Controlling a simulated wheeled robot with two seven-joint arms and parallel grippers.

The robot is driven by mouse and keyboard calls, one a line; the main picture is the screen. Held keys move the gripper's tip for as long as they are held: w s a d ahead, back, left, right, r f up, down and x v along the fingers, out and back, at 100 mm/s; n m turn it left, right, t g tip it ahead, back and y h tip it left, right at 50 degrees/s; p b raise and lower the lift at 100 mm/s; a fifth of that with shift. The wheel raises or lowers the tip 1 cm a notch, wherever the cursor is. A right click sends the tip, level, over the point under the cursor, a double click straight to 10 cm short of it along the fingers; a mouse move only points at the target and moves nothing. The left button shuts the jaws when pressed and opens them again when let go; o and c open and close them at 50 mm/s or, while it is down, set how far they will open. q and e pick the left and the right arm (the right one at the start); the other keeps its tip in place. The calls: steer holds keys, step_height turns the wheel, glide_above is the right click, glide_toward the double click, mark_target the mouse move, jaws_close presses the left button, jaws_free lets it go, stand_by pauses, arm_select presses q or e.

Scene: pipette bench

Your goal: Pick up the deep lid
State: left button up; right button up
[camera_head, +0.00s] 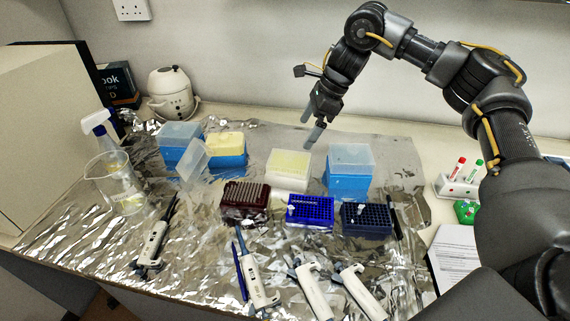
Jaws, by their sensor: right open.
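Several translucent lids are in view, and I cannot tell for certain which is the deep lid. One tall clear lid (351,155) sits on a blue tip box (348,188) at the right. Another clear lid (180,134) sits on a blue box (177,160) at the back left. A third clear lid (192,162) leans tilted in front of the back-left boxes. My right gripper (310,126) is open and empty, pointing down behind the yellow-topped white box, left of the right-hand lid and apart from it. My left gripper is not in view.
A yellow-topped white box (289,166), a yellow-topped blue box (226,150), a dark red rack (245,202) and blue racks (310,211) stand on foil. Several pipettes (258,281) lie in front. A beaker (117,183) and spray bottle are left; a tube rack (460,184) is right.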

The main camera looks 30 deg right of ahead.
glide_above(290, 155)
steer(key=s+d, duration=0.1)
steer(key=d, duration=0.1)
steer(key=f, duration=0.4)
steer(key=shift+s+d+f+p, duration=0.15)
steer(key=shift+s+f+p, duration=0.05)
steer(key=shift+p, duration=0.1)
steer(key=shift+f+p, duration=0.25)
steer(key=shift+p, duration=0.1)
steer(key=p+x, duration=0.1)
steer(key=x, duration=0.2)
steer(key=shift+w+a+f, duration=0.2)
steer(key=shift+a+f, duration=0.1)
steer(key=shift+w+a+f+p, duration=0.1)
steer(key=shift+f+p, duration=0.2)
steer(key=shift+f, duration=0.15)
steer(key=c, duration=1)
steer(key=shift+o, duration=0.2)
steer(key=shift+r, duration=0.15)
